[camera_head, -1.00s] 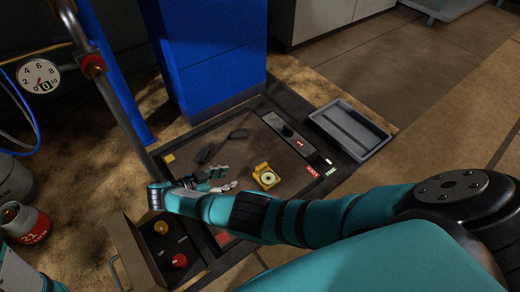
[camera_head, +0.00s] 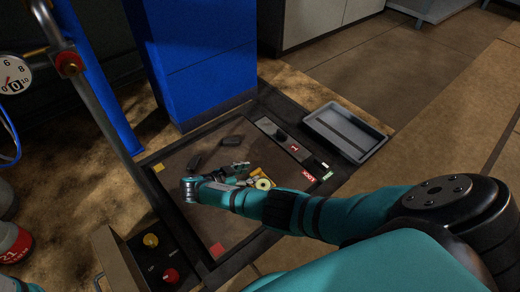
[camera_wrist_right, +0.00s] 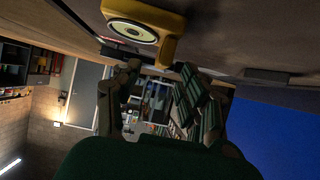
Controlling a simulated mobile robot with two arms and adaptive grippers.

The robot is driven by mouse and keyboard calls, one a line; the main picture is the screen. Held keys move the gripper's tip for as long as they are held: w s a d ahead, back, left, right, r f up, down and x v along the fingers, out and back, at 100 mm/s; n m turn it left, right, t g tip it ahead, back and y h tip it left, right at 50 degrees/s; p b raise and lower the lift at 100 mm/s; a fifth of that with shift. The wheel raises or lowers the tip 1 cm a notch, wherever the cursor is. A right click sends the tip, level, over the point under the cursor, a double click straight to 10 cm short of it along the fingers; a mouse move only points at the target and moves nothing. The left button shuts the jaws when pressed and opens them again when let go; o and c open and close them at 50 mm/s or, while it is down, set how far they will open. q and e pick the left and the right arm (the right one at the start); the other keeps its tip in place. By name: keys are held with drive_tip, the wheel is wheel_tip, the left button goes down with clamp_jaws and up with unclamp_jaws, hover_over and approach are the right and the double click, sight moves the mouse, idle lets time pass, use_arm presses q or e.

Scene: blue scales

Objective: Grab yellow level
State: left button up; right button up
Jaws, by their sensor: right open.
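The yellow level (camera_head: 262,183) has a round pale vial with a dark centre. It lies on the dark scale platform (camera_head: 195,215), right of the middle. My right gripper (camera_head: 240,174) is low over the platform, just left of the level and partly covering it. In the right wrist view the level (camera_wrist_right: 150,22) is at the top, ahead of my open fingers (camera_wrist_right: 160,80). Its narrower yellow end shows near the gap between the fingertips; I cannot tell whether they touch it. My left gripper is out of view.
A grey tray (camera_head: 345,132) stands at the right, and a blue column (camera_head: 195,60) rises behind. A control box with yellow and red knobs (camera_head: 171,275) is at the front left. A grey pipe (camera_head: 95,110) runs along the left.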

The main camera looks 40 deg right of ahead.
sight(255, 172)
drive_tip(key=b+x, duration=0.2)
drive_tip(key=x, duration=0.2)
drive_tip(key=shift+f, duration=0.2)
clamp_jaws()
drive_tip(key=shift+r, duration=0.1)
